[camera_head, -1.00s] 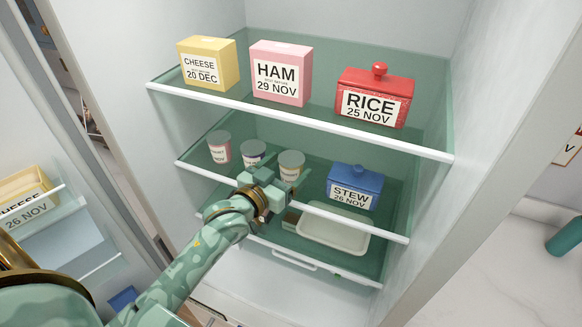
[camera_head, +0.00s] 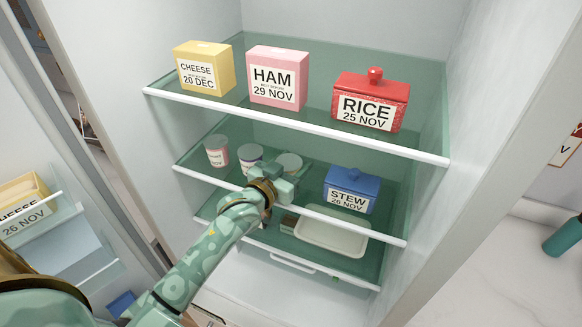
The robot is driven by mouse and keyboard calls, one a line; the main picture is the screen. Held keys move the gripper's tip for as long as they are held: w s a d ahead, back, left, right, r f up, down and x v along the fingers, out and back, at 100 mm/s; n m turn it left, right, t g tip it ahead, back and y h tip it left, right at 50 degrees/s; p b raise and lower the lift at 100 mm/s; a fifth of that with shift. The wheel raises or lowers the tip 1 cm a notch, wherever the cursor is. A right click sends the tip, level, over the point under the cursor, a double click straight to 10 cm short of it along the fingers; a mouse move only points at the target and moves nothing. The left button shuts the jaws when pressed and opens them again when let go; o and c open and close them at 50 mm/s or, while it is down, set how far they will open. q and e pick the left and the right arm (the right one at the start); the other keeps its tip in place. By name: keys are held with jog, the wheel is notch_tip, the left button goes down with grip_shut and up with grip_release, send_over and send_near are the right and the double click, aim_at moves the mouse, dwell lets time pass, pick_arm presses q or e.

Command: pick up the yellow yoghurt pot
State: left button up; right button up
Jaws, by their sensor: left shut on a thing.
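Three small yoghurt pots with grey lids stand in a row on the middle fridge shelf (camera_head: 330,214). The left pot (camera_head: 217,152) has a pink band and the middle pot (camera_head: 250,157) a purple one. The right one, the yellow yoghurt pot (camera_head: 289,161), shows mostly its lid; my gripper hides its lower part. My left gripper (camera_head: 290,178) reaches in from the front and is shut on this pot. The fingertips are partly hidden, and I cannot tell whether the pot is clear of the shelf. My right gripper is not in view.
A blue stew box (camera_head: 351,188) stands close on the right. The upper shelf (camera_head: 300,124) overhangs the pots and carries the cheese box (camera_head: 203,68), ham box (camera_head: 277,77) and red rice box (camera_head: 370,100). A pale tray (camera_head: 332,236) lies below.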

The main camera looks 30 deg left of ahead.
pick_arm(q)
notch_tip(320, 180, up, 4)
jog(key=shift+f, duration=0.25)
jog(key=s+r+p, duration=0.2)
jog(key=s+r, duration=0.8)
jog(key=s, duration=0.4)
jog(key=n+y+b, duration=0.2)
jog(key=b, duration=1.9)
send_near(293, 158)
jog(key=s+d+f, duration=0.2)
jog(key=s+f, duration=0.1)
jog(key=f, duration=0.5)
jog(key=s+d+f, duration=0.2)
jog(key=s+f, duration=0.2)
jog(key=f, duration=0.4)
jog(key=w+d+r+m+g+h, duration=0.3)
jog(key=d+r+m+h, duration=0.5)
jog(key=d, duration=0.6)
jog(key=w+r+h, duration=0.1)
jog(key=h, duration=0.1)
jog(key=shift+d+g+h, duration=0.2)
jog(key=shift+g+h, duration=0.2)
